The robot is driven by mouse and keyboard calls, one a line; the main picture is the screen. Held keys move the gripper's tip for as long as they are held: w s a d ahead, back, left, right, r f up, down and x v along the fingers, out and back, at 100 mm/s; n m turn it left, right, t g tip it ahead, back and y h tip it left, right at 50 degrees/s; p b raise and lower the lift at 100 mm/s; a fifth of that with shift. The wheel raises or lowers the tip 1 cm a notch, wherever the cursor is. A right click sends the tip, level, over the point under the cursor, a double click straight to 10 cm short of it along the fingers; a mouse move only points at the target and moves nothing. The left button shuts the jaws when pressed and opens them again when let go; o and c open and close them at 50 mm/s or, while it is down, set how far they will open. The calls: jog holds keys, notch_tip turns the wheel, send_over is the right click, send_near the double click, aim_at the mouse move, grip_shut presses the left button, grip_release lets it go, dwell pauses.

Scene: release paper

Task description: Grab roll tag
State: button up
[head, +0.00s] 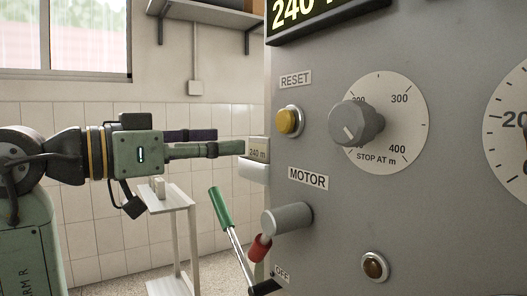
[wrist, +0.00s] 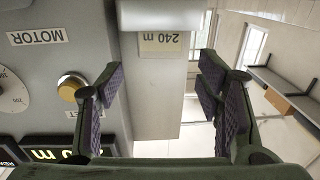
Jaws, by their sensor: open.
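The roll tag (head: 257,153), a small beige label printed "240 m", sits at the left edge of the grey machine panel, above a white rounded part (head: 254,172). In the wrist view the tag (wrist: 160,42) appears upside down, just below the white part, near the top middle. My gripper (head: 228,143) reaches from the left with its fingers at about the tag's height, close to it. In the wrist view my gripper (wrist: 165,88) is open, its purple-padded fingers spread left and right with nothing between the pads. Whether any fingertip touches the tag cannot be told.
The grey panel (head: 345,235) fills the right, with a yellow reset button (head: 289,121), a stop dial knob (head: 357,124) and a motor handle (head: 287,219). A green-handled lever (head: 221,208) stands below the tag. A small white stand (head: 177,203) is beneath my gripper.

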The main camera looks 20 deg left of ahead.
aim_at(257, 142)
jog(key=p+x, duration=0.2)
jog(key=x, duration=0.7)
jog(key=shift+a, duration=0.1)
jog(key=shift+c, duration=0.4)
jog(key=c, duration=0.9)
